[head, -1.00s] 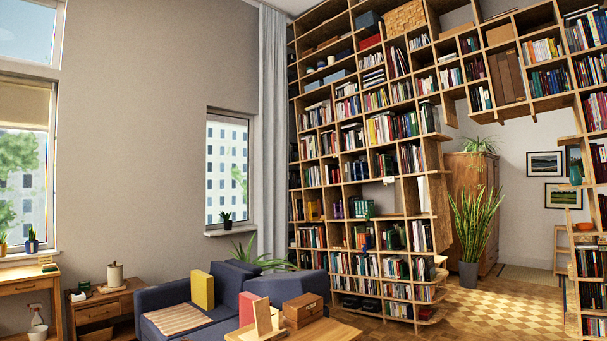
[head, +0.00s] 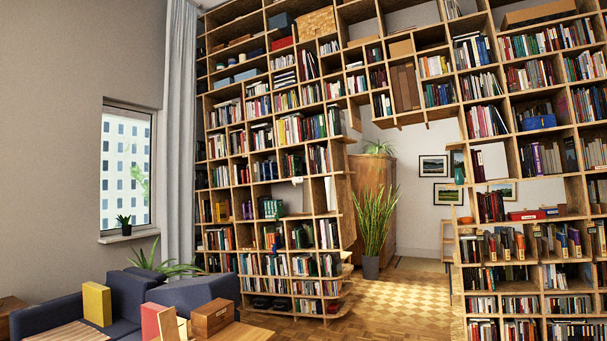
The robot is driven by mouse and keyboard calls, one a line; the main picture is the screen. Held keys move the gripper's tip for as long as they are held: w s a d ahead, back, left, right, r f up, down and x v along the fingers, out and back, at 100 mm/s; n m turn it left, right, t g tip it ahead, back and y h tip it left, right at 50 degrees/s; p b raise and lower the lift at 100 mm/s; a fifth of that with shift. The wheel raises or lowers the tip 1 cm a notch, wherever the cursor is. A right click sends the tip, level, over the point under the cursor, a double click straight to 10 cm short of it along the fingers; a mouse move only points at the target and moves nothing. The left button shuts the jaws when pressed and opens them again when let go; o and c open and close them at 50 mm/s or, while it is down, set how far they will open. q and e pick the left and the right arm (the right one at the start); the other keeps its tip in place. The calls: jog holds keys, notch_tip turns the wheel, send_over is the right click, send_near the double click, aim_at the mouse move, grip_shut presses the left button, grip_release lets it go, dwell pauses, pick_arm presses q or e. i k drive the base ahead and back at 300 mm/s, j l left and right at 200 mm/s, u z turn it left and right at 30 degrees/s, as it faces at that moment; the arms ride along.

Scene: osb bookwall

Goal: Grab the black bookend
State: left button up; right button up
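No black bookend can be made out for certain in the head view. The tall wooden bookshelf (head: 341,205) fills the middle and right, packed with books, and its details are too small to tell a bookend apart. Dark items (head: 270,303) lie on its low shelf at the left part, too small to identify. Neither of my grippers is in view.
A dark blue sofa (head: 125,292) with a yellow cushion (head: 97,304) stands at the lower left. A wooden table (head: 243,332) with a wooden box (head: 213,318) is in front of it. A potted plant (head: 372,222) stands by the shelf opening. The checkered floor (head: 400,300) is clear.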

aim_at(302, 166)
jog(key=i+l+z, duration=0.35)
jog(key=i, duration=0.25)
jog(key=i+z, duration=0.4)
jog(key=i, duration=1.25)
jog(key=i+l+u, duration=0.1)
jog(key=i, duration=0.9)
jog(key=i+u, duration=0.2)
jog(key=i, duration=0.3)
jog(key=i+u, duration=0.15)
jog(key=i, duration=0.4)
jog(key=i+l+u, duration=0.2)
jog(key=i, duration=0.3)
jog(key=i+l+u, duration=0.15)
jog(key=i, duration=0.35)
